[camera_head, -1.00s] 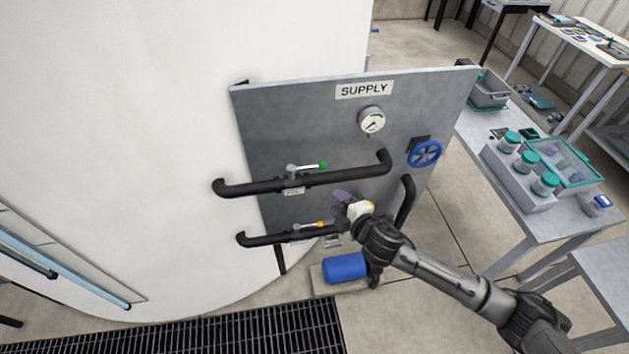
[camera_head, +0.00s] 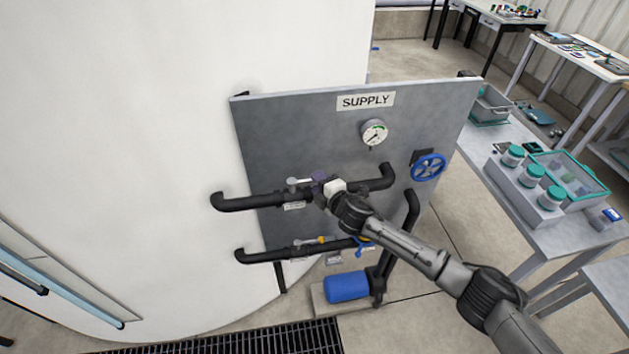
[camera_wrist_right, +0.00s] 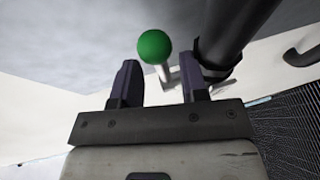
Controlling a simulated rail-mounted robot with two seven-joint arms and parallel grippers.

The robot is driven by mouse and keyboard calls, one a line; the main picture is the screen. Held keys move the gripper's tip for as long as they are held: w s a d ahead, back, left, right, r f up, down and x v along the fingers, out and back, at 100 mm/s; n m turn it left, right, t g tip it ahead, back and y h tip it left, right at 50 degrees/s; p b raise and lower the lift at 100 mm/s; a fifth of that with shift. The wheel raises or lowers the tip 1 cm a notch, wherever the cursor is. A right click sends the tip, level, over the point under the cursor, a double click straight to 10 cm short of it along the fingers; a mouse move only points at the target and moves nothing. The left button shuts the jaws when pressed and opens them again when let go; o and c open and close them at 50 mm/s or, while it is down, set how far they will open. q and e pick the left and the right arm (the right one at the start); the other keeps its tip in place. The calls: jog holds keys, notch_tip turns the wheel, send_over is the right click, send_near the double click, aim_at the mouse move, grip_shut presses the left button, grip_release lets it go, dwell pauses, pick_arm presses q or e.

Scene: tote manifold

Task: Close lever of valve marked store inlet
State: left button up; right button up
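The upper valve's pale lever (camera_head: 299,182) lies along the upper black pipe (camera_head: 255,201). Its green ball knob (camera_wrist_right: 154,47) shows in the right wrist view but is hidden behind my gripper in the head view. My right gripper (camera_head: 318,182) is at the knob end of this lever. In the right wrist view my gripper (camera_wrist_right: 159,64) is open, with the knob just past and between its fingertips; contact cannot be told. A small label (camera_head: 294,206) under the upper valve is too small to read. The lower valve has an orange-tipped lever (camera_head: 310,241). My left gripper is out of view.
The grey panel (camera_head: 290,135) marked SUPPLY carries a gauge (camera_head: 374,133) and a blue handwheel (camera_head: 428,167). The lower black pipe (camera_head: 268,256) runs below my right arm. A large white tank (camera_head: 150,120) fills the left.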

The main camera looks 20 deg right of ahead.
jog(key=shift+x, duration=1.2)
jog(key=shift+c, duration=0.5)
jog(key=shift+f, duration=0.1)
grip_shut()
jog(key=shift+d, duration=0.1)
